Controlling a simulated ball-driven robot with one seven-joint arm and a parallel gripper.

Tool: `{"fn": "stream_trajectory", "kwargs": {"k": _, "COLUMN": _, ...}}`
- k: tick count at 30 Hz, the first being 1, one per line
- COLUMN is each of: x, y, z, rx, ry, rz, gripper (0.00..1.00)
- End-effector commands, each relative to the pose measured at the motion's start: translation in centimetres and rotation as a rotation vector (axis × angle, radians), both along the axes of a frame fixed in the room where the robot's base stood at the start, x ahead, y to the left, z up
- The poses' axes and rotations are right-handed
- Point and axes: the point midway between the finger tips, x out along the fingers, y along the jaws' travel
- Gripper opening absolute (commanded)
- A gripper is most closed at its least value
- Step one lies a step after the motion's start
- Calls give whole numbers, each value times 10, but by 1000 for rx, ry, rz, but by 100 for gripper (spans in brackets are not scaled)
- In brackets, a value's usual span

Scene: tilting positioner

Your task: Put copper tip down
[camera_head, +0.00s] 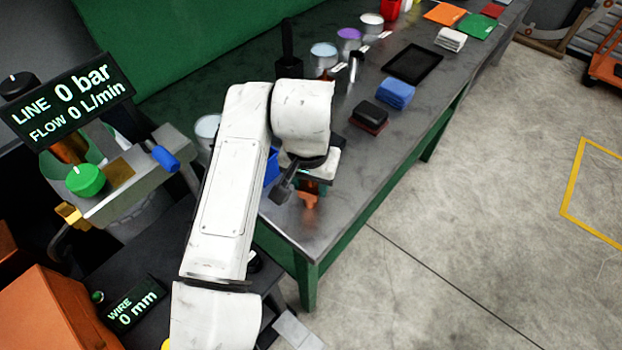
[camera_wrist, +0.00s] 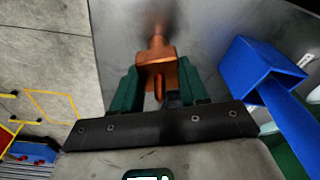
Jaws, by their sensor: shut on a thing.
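The copper tip (camera_wrist: 157,62) is held between the green fingers of my gripper (camera_wrist: 160,84) in the wrist view, its narrow end pointing away from the gripper. In the head view the copper tip (camera_head: 308,198) shows as a small orange-brown piece below my gripper (camera_head: 312,187), over the near end of the grey workbench (camera_head: 350,205). My arm hides part of the gripper there. I cannot tell whether the tip touches the bench top.
A blue container (camera_wrist: 262,68) stands right of the gripper in the wrist view. Farther along the bench are a black block (camera_head: 370,114), blue cloths (camera_head: 396,93) and a dark tray (camera_head: 412,64). Bare bench top lies around the tip, near the bench edge.

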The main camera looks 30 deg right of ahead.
Motion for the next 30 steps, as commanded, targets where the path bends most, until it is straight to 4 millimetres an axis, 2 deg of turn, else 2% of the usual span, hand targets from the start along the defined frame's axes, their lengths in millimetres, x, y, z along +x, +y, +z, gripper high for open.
{"fn": "stream_trajectory", "kwargs": {"k": 2, "x": 0, "y": 0, "z": -3, "rx": -1, "ry": 0, "rz": 1, "gripper": 0}}
{"fn": "stream_trajectory", "kwargs": {"k": 3, "x": 0, "y": 0, "z": -2, "rx": 0, "ry": 0, "rz": 0, "gripper": 47}}
{"fn": "stream_trajectory", "kwargs": {"k": 10, "x": 0, "y": 0, "z": -2, "rx": 0, "ry": 0, "rz": 0, "gripper": 69}}
{"fn": "stream_trajectory", "kwargs": {"k": 17, "x": 0, "y": 0, "z": -1, "rx": 0, "ry": 0, "rz": 0, "gripper": 69}}
{"fn": "stream_trajectory", "kwargs": {"k": 21, "x": 0, "y": 0, "z": 7, "rx": -1, "ry": -1, "rz": -1, "gripper": 69}}
{"fn": "stream_trajectory", "kwargs": {"k": 26, "x": -2, "y": 2, "z": 33, "rx": -1, "ry": -2, "rz": -2, "gripper": 69}}
{"fn": "stream_trajectory", "kwargs": {"k": 30, "x": -4, "y": 5, "z": 62, "rx": 0, "ry": -3, "rz": -2, "gripper": 69}}
